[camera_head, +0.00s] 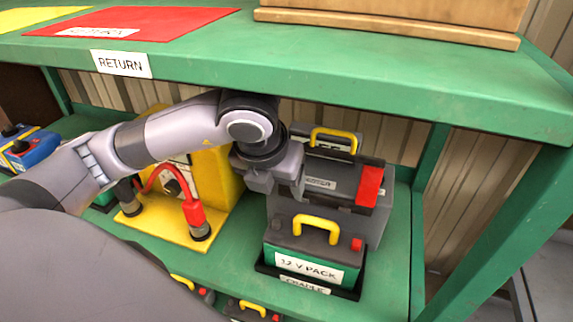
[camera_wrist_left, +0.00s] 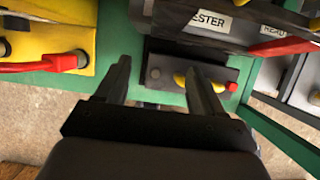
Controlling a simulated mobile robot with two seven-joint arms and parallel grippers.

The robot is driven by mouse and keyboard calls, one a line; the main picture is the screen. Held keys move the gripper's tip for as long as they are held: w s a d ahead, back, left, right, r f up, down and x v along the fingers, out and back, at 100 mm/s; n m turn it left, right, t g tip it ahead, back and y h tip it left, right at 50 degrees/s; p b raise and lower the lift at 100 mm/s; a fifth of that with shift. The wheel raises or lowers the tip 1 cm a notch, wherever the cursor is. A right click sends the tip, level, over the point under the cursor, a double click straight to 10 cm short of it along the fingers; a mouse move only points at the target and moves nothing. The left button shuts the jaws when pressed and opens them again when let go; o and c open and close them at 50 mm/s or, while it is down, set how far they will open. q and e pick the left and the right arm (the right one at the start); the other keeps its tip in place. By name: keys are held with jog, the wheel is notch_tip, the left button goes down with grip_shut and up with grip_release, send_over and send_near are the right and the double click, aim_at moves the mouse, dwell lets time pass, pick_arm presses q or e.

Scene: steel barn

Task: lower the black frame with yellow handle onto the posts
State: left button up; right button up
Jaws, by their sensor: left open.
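A black frame (camera_head: 350,156) with a yellow handle (camera_head: 333,136) stands at the back of the grey tester (camera_head: 320,184); its lower part is hidden. In front, a green 12 V pack (camera_head: 322,264) with a dark top and its own yellow handle (camera_head: 317,226) sits in a black cradle (camera_head: 264,268). A red-capped post shows on the pack (camera_head: 356,244) and in the left wrist view (camera_wrist_left: 232,87); a silver post is there too (camera_wrist_left: 155,73). My left gripper (camera_head: 277,188) is open and empty, above the pack's back left side. In the left wrist view, its right finger partly covers the pack's handle.
A yellow unit (camera_head: 214,180) with red and black cable clamps stands left of the tester. The green upper shelf (camera_head: 300,75) overhangs my left arm. A green shelf leg (camera_head: 431,158) stands at right. More packs (camera_head: 255,308) sit below. Some shelf surface right of the cradle is clear.

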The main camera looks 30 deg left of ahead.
pick_arm(q)
jog(key=w, duration=0.2)
jog(key=w+a, duration=0.1)
jog(key=w, duration=0.2)
jog(key=shift+a, duration=0.1)
jog(key=shift+w+a+p, duration=0.1)
jog(key=shift+w+p, duration=0.15)
jog(key=shift+p, duration=0.05)
jog(key=shift+w+f, duration=0.1)
jog(key=shift+f, duration=0.5)
